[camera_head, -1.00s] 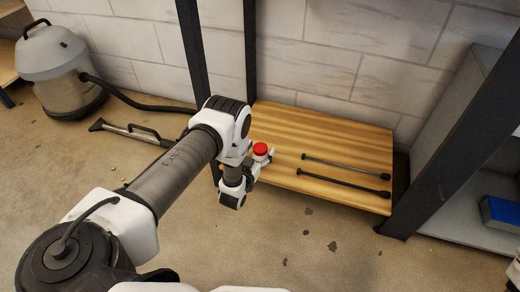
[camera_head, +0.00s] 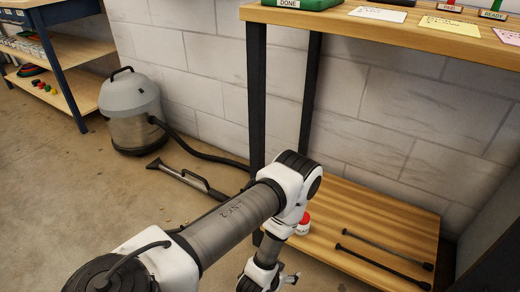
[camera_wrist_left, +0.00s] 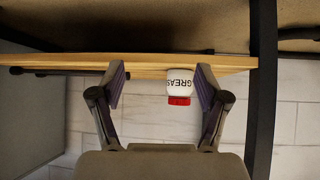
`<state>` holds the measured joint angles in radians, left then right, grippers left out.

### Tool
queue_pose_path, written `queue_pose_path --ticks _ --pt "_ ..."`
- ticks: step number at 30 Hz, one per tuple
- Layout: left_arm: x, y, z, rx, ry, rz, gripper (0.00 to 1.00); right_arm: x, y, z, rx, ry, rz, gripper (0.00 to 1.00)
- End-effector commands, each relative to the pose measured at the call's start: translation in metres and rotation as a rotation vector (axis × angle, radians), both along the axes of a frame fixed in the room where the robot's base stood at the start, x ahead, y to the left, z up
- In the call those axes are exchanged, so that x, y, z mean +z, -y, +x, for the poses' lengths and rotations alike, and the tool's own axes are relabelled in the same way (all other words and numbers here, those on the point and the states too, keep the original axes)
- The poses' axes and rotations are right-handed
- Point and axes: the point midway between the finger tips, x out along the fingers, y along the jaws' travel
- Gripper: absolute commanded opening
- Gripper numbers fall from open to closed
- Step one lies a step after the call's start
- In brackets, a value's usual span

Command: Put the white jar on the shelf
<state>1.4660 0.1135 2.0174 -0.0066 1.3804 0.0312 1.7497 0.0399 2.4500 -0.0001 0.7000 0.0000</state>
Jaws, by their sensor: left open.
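The white jar (camera_head: 303,228) with a red lid stands upright at the front left of the low wooden shelf board (camera_head: 395,230), partly hidden behind my left wrist in the head view. In the wrist view, which is upside down, the jar (camera_wrist_left: 180,84) shows "GREAS" lettering and rests on the board (camera_wrist_left: 150,62). My left gripper (camera_head: 290,279) is open and empty, in front of the jar and apart from it. In the wrist view the jar appears between the open fingers (camera_wrist_left: 160,80), nearer the right one. My right gripper is not in view.
Two dark rods (camera_head: 385,255) lie on the board right of the jar. A dark post (camera_head: 257,100) rises beside its left end. A bench top (camera_head: 400,32) with cards is above. A vacuum cleaner (camera_head: 130,105) and its hose stand left on the floor.

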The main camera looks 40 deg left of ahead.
Motion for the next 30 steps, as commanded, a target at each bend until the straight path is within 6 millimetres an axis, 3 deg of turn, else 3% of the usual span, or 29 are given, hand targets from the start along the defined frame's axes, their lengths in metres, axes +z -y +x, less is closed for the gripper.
queue_pose_path --ticks 3,6,9,30 --pt "0.023 0.03 -0.09 -0.054 -0.451 -0.044 0.76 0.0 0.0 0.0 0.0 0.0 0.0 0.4" --pt "0.049 0.04 -0.154 -0.083 -0.711 -0.057 0.76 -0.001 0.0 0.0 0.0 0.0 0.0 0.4" --pt "0.062 0.043 -0.183 -0.094 -0.817 -0.062 0.76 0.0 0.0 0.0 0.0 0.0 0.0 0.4" --pt "0.063 0.043 -0.185 -0.093 -0.828 -0.063 0.76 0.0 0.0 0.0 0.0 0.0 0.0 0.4"
